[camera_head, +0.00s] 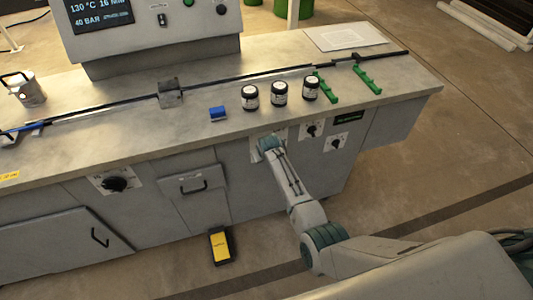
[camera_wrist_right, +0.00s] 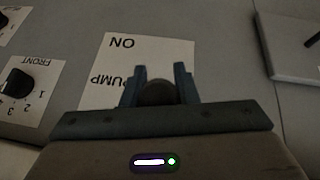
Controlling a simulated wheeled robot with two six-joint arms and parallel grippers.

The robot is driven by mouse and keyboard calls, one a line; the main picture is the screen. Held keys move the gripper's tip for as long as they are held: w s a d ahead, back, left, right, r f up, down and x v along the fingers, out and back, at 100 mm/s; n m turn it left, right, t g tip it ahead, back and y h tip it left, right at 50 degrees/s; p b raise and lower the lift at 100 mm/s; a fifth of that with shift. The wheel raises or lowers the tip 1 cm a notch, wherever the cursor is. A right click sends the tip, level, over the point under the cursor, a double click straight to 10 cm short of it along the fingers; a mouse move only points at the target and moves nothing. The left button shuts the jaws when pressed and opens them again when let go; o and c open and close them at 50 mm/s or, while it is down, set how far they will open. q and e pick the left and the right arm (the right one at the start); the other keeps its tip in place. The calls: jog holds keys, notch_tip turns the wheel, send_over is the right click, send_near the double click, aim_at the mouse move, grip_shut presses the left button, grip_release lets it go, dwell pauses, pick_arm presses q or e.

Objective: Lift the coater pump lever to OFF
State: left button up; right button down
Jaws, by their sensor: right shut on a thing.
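The pump label plate (camera_wrist_right: 150,55) is white and appears upside down in the right wrist view, with ON and part of PUMP readable. The rest of the plate is hidden behind my gripper. The dark, rounded lever end (camera_wrist_right: 158,92) sits between the two fingers of my right gripper (camera_wrist_right: 158,84), which is shut on it. In the head view my right gripper (camera_head: 268,143) is at the cabinet's front panel, just below the counter edge, and covers the lever. My left gripper is in neither view.
Black rotary knobs (camera_head: 312,130) (camera_head: 335,143) are right of my gripper; one, marked FRONT, also shows in the wrist view (camera_wrist_right: 20,84). A drawer handle (camera_head: 193,187) is at left.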

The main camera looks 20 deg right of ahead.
jog(key=shift+r, duration=0.1)
dwell(0.4)
jog(key=c, duration=1.2)
grip_release()
jog(key=shift+w, duration=0.1)
jog(key=b+v, duration=0.1)
jog(key=v, duration=0.9)
jog(key=shift+a+r, duration=0.1)
jog(key=shift+r, duration=0.3)
